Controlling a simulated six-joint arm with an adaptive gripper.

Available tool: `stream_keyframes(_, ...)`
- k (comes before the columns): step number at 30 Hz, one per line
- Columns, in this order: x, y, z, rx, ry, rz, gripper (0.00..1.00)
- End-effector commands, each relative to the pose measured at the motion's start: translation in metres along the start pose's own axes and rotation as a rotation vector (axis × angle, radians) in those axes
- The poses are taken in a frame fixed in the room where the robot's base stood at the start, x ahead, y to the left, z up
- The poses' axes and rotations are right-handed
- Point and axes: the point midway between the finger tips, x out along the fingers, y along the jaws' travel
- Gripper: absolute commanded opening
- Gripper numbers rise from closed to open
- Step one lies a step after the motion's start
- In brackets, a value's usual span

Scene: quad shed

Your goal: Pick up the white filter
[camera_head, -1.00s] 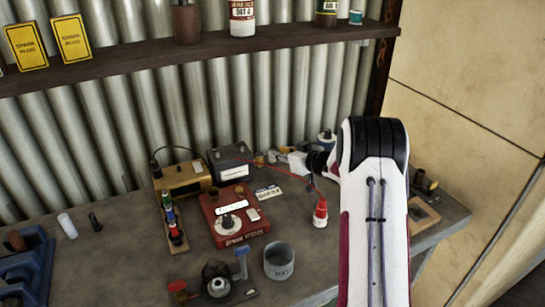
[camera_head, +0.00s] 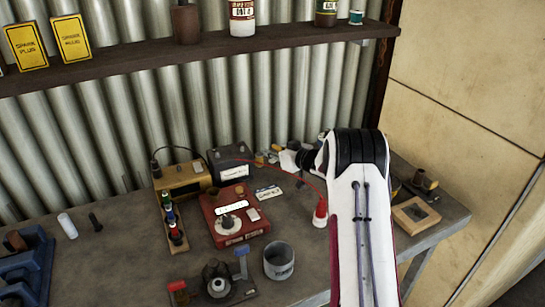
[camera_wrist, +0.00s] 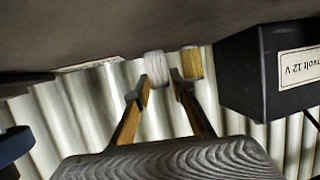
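A white ribbed cylinder, which looks like the white filter (camera_wrist: 156,64), shows in the wrist view near the bench's back edge by the corrugated wall. My gripper (camera_wrist: 160,82) is open, with one finger on each side of the filter's near end. I cannot tell whether either finger touches it. A yellow-brown ribbed cylinder (camera_wrist: 193,62) stands close beside the filter, just past the right finger. In the head view my arm reaches to the back of the bench, right of the black battery, and the filter cannot be made out clearly there.
The black battery (camera_head: 230,163) is close to the gripper and also fills the right of the wrist view (camera_wrist: 270,70). A red wire runs from it to a red-and-white bottle (camera_head: 320,212). A red tester (camera_head: 235,215) and grey cup (camera_head: 279,261) stand in front.

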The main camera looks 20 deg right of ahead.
Motion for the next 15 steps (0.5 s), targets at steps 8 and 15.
stream_keyframes(8, -0.0002, -0.0001, -0.0001, 0.000, 0.000, 0.000, 0.13)
stream_keyframes(15, -0.0002, -0.0001, -0.0002, 0.000, 0.000, 0.000, 0.05)
